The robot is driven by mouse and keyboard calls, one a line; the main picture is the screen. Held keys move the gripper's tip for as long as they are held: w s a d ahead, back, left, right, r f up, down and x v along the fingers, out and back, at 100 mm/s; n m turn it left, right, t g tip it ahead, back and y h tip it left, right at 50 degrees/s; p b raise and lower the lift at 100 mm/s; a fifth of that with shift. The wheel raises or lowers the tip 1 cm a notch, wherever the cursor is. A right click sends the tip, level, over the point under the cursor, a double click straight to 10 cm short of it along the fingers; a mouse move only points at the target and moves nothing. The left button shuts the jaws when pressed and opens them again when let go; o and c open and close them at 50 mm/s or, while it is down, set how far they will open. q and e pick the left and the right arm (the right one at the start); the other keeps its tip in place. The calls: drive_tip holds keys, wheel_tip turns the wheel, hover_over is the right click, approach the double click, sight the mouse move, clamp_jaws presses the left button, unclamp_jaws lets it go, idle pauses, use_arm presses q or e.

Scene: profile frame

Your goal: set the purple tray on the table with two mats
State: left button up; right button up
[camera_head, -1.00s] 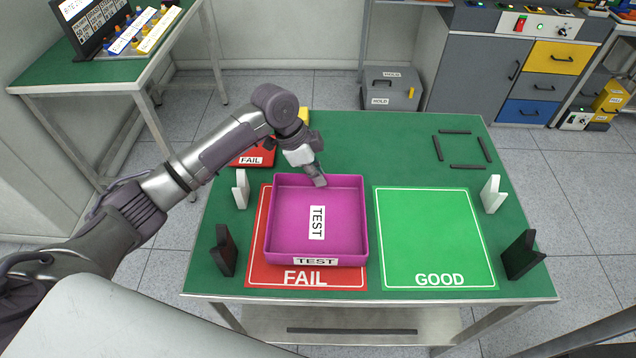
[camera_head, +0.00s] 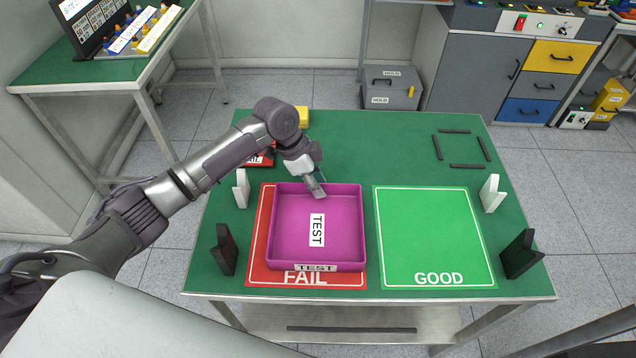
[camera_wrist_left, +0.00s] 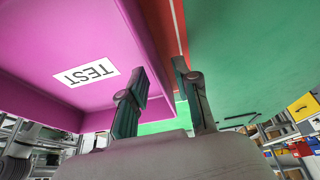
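The purple tray (camera_head: 350,225), labelled TEST, is empty and looks flat on the red FAIL mat (camera_head: 256,235), covering most of it. The green GOOD mat (camera_head: 435,235) is bare beside it, on the green-topped table (camera_head: 400,140). My left gripper (camera_head: 314,186) is at the tray's far wall. In the left wrist view my left gripper (camera_wrist_left: 160,80) is open astride the wall of the tray (camera_wrist_left: 50,40), one finger inside and one outside. The outer finger looks apart from the wall. My right gripper is out of view.
White brackets (camera_head: 241,189) (camera_head: 491,193) and dark brackets (camera_head: 224,250) (camera_head: 521,255) stand at the table's sides. A red FAIL box (camera_head: 258,160) is partly behind my left arm. Several dark bars (camera_head: 467,166) lie at the back right. The back middle is clear.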

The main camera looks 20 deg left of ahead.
use_arm(q)
drive_tip(key=w+v, duration=0.1)
drive_tip(key=v, duration=1)
drive_tip(key=shift+s+a+r+b, duration=0.25)
drive_tip(key=shift+s+b, duration=0.1)
drive_tip(key=shift+s, duration=0.15)
drive_tip(key=shift+s+f, duration=0.1)
